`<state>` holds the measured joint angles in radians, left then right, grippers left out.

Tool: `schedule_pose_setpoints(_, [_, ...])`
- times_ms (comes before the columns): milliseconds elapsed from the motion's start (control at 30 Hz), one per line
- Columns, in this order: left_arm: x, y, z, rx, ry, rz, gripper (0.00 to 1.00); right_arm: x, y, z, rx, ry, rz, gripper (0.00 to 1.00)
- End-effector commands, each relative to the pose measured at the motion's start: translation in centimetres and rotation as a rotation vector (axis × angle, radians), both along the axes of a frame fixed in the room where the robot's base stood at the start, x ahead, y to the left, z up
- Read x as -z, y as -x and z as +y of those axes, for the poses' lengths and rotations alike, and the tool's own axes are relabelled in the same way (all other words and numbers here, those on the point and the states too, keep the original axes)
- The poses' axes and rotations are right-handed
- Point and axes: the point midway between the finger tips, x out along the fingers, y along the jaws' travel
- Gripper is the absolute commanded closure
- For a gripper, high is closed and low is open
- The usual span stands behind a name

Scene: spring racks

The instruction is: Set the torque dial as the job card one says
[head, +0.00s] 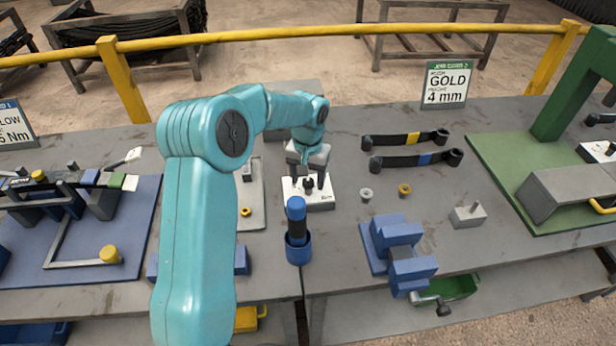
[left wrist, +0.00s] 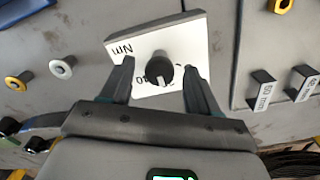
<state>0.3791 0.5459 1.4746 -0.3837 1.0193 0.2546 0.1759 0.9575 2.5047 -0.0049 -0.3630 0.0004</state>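The torque dial is a white plate (head: 318,197) with a black knob, on the grey bench in the middle of the head view. In the left wrist view the black knob (left wrist: 159,72) sits on the white plate, whose print shows "Nm" and "40", partly covered. My left gripper (head: 308,182) is over the dial; in the wrist view its fingers (left wrist: 159,68) are apart, one on each side of the knob, with gaps visible. Job card one (head: 14,125) is cut off at the left edge; "LOW" and "5 Nm" show. My right gripper is not in view.
A blue cup with a blue-topped tool (head: 298,240) stands just in front of the dial. A blue block fixture (head: 400,250) and two dark bars (head: 405,138) are to the right. A second card (head: 446,84) reads "GOLD 4 mm". A yellow rail (head: 330,32) runs behind the bench.

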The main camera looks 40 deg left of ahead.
Motion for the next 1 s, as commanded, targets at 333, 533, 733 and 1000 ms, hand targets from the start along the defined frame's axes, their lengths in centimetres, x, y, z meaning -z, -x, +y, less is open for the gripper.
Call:
schedule_pose_setpoints(333, [-1.2, -0.1, 0.0, 0.0, -0.001, -0.002, 0.39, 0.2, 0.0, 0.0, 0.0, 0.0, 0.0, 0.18])
schedule_pose_setpoints(533, [-5.9, -0.1, 0.0, -0.001, -0.001, -0.006, 0.39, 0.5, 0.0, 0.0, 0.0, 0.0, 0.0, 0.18])
schedule_pose_setpoints(733, [-11.3, -0.1, 0.0, 0.0, -0.001, -0.004, 0.39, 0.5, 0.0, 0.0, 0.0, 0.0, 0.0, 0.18])
schedule_pose_setpoints(1000, [-15.7, -0.1, 0.0, 0.0, 0.0, -0.001, 0.39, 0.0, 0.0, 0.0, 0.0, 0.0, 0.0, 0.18])
